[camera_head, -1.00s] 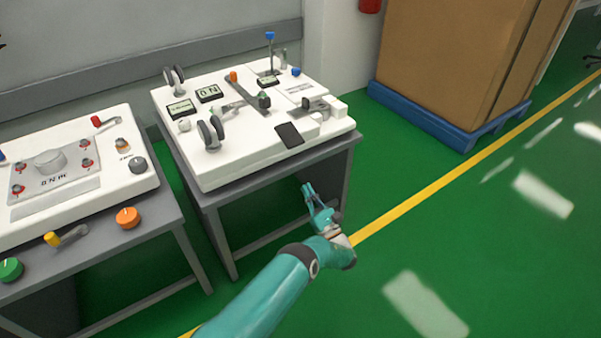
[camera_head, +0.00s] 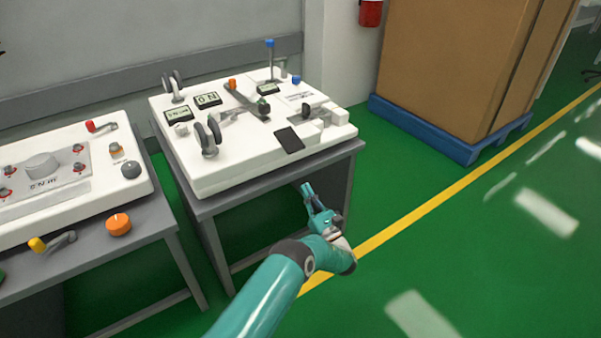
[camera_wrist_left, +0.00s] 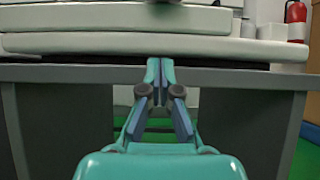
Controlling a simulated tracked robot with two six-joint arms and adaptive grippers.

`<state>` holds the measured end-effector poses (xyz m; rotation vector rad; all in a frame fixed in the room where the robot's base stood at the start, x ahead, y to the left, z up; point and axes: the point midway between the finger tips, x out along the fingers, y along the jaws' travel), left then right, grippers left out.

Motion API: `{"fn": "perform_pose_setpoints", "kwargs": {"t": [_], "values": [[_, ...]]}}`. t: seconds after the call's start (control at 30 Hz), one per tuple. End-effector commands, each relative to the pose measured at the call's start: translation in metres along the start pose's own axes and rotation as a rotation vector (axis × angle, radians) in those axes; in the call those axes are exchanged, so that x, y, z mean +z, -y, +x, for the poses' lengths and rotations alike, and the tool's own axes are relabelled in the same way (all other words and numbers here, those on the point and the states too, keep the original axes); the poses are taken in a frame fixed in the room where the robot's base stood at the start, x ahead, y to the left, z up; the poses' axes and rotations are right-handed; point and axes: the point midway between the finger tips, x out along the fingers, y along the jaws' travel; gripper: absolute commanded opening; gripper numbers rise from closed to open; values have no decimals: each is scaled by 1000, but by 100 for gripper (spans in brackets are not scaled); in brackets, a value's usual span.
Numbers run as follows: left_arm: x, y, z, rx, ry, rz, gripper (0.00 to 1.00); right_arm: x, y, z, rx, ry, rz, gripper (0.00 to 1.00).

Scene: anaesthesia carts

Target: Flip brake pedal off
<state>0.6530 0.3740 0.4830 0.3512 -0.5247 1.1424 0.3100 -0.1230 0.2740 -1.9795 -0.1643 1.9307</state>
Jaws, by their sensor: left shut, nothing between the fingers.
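A black flat plate (camera_head: 289,139), which looks like the brake pedal, sits at the front right of the white console (camera_head: 240,165) on the farther table. I cannot tell its on or off position. My left gripper (camera_head: 308,190) is in front of that table, below the tabletop's front edge and apart from the black plate. Its fingers are together and empty. In the left wrist view the closed fingers (camera_wrist_left: 160,70) point at the table edge, with the white console above them. The black plate is not clearly visible there.
The grey table (camera_head: 280,182) has legs and an open space below. A second console (camera_head: 75,180) with knobs stands on a table at left. Cardboard boxes (camera_head: 450,60) on a blue pallet (camera_head: 420,128) stand at the back right. Green floor is clear at right.

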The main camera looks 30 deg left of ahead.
Motion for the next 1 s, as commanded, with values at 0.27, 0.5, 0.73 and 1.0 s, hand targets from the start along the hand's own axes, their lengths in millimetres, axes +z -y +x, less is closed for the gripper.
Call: {"fn": "perform_pose_setpoints", "kwargs": {"t": [0.27, 0.5, 0.73, 1.0], "values": [[-1, -2, 40, 5, 2, -2, 0, 0, -14, 39, 0, 0, 0, 40], [10, 1, 80, -1, 1, -4, 0, 0, -18, 49, 0, 0, 0, 40], [34, 0, 85, -2, -1, -1, 0, 0, -19, 53, 0, 0, 0, 40], [40, 0, 86, -1, -1, 0, 0, 0, -19, 54, 0, 0, 0, 40]]}}
